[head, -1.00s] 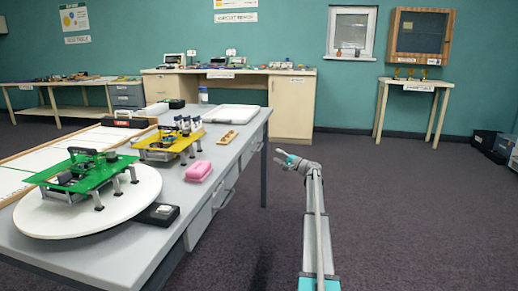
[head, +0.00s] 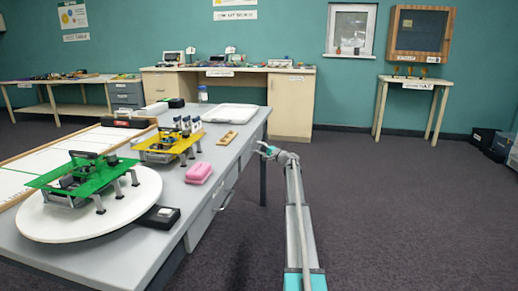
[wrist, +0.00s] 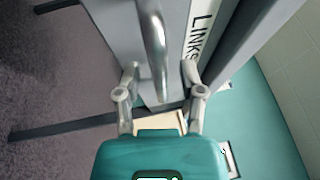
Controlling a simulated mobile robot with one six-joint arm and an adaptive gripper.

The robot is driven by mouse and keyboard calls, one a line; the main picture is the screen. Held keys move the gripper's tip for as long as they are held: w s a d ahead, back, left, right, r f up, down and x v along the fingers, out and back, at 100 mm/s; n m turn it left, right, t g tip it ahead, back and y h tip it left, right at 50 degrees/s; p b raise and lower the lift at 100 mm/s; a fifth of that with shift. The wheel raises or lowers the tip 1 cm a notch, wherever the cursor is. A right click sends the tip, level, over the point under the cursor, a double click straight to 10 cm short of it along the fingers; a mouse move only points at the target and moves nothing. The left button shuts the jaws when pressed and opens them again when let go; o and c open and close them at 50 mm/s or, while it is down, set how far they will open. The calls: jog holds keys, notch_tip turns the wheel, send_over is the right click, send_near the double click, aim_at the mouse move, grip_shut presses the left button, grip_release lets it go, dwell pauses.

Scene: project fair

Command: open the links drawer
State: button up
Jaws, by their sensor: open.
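The links drawer shows in the wrist view as a grey front with a white label reading LINKS (wrist: 197,35). Its curved metal bar handle (wrist: 157,38) reaches down between the two fingers of my gripper (wrist: 160,78). The fingers are open, one on each side of the handle's end, and I see no clear contact. In the head view my gripper (head: 267,150) is beside the far right side of the grey table (head: 120,262), where the drawer fronts are. The drawer looks closed, though its edges are hard to make out.
The table top holds a green model (head: 85,177) on a white round board, a yellow model (head: 166,143), a pink block (head: 198,173) and a black box (head: 158,217). A nearer drawer handle (head: 224,201) sticks out from the table side. Open carpet lies to the right.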

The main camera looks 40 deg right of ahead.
grip_shut()
jog(key=shift+a, duration=0.1)
dwell(0.5)
